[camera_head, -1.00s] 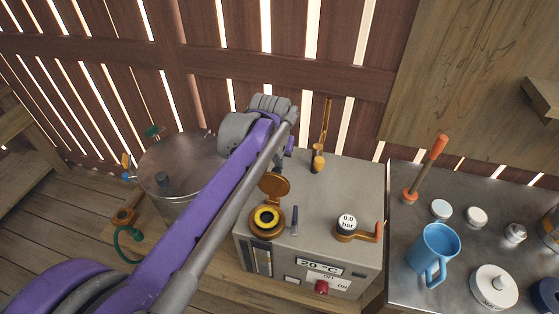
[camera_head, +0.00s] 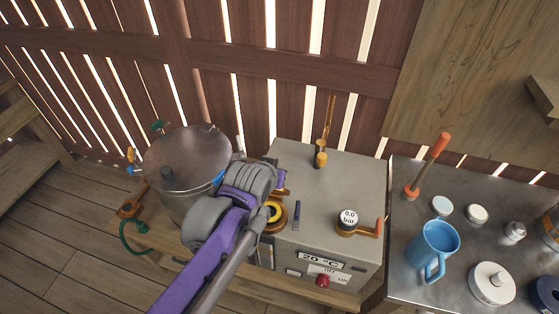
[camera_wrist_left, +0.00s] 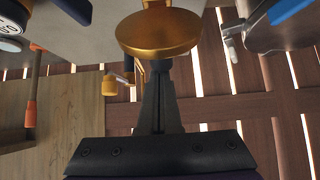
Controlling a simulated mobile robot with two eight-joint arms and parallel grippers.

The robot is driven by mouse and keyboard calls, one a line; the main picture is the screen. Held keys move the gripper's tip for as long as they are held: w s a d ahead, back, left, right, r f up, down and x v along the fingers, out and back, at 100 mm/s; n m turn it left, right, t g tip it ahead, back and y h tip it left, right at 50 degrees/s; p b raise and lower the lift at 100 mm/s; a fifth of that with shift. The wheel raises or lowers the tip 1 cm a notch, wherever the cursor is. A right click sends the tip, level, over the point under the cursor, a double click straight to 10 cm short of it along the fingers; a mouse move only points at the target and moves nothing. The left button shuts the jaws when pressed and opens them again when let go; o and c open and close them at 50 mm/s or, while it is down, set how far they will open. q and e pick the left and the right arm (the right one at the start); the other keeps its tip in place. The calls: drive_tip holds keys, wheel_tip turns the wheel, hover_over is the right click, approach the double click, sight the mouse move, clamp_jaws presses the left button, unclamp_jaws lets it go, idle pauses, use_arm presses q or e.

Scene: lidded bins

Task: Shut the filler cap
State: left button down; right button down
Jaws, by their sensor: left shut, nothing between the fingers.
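The filler cap is a round, golden-brown disc (camera_wrist_left: 160,32), large in the left wrist view. In the head view it is mostly hidden behind my wrist. The filler neck (camera_head: 276,217) on the grey machine (camera_head: 323,205) shows its yellow ring, partly covered by my arm, and looks uncovered. My left gripper (camera_wrist_left: 159,68) is shut and empty, its fingertips at the lower edge of the cap in the wrist view. I cannot tell whether they touch it. My right gripper is not in view.
A metal pot (camera_head: 186,165) stands left of the machine. A pressure gauge (camera_head: 348,217) and an upright brass-coloured handle (camera_head: 321,152) are on the machine top. A steel table at right holds a blue mug (camera_head: 434,247) and a white lidded jar (camera_head: 493,284).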

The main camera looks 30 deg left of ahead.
use_arm(q)
drive_tip(key=s+t, duration=0.3)
drive_tip(key=shift+s+d+f+y+p, duration=0.15)
drive_tip(key=shift+d+f+y+p, duration=0.15)
drive_tip(key=shift+d, duration=0.1)
drive_tip(key=shift+s+d+f+p, duration=0.2)
drive_tip(key=shift+s+f, duration=0.1)
drive_tip(key=shift+s, duration=0.2)
drive_tip(key=shift+s+d+f+p, duration=0.1)
drive_tip(key=shift+s+f+p, duration=0.15)
drive_tip(key=shift+s, duration=0.25)
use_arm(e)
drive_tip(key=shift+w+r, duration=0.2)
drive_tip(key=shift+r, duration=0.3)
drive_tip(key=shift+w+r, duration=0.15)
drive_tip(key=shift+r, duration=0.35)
